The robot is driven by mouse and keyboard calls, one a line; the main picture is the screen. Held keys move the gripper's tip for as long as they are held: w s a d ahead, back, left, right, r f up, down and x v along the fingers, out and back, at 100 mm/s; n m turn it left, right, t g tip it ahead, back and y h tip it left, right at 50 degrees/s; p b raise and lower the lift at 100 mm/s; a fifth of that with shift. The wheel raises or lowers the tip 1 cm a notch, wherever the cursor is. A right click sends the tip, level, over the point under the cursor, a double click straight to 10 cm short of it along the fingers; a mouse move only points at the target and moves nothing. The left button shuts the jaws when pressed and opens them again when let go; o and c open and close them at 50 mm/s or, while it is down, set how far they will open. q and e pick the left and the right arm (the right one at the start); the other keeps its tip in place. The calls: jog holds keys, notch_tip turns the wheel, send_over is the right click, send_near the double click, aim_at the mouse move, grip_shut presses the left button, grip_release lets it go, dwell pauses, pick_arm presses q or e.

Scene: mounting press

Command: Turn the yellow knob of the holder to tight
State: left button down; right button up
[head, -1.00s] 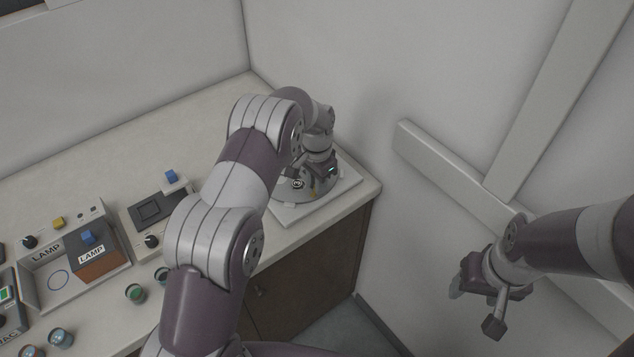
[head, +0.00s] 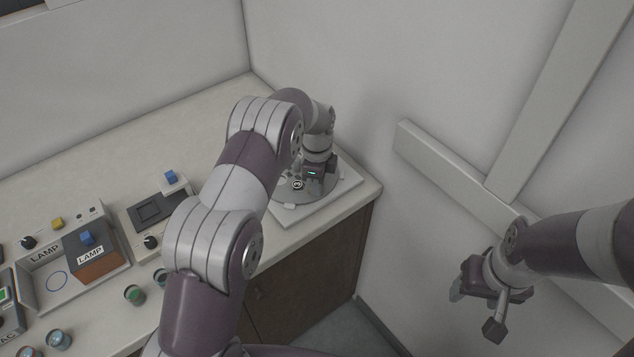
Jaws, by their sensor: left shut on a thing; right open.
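The holder (head: 290,194) is a round grey disc on a white square base (head: 322,207) at the counter's back right corner. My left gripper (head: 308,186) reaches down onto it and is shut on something. The yellow knob is hidden behind the gripper, so I cannot see its pointer or marks. A small round dark-and-white mark shows on the disc just left of the gripper. My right gripper (head: 474,308) is open and empty, off the counter at the lower right.
Left along the counter stand a small device with a blue button (head: 171,177), a LAMP box (head: 93,252) and several small round jars, one of them green-topped (head: 134,295). Walls close in behind and right of the holder. A wall rail (head: 450,165) runs behind my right arm.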

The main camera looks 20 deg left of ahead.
pick_arm(q)
jog(key=m, duration=0.5)
jog(key=shift+m, duration=2.5)
jog(key=c, duration=1)
grip_release()
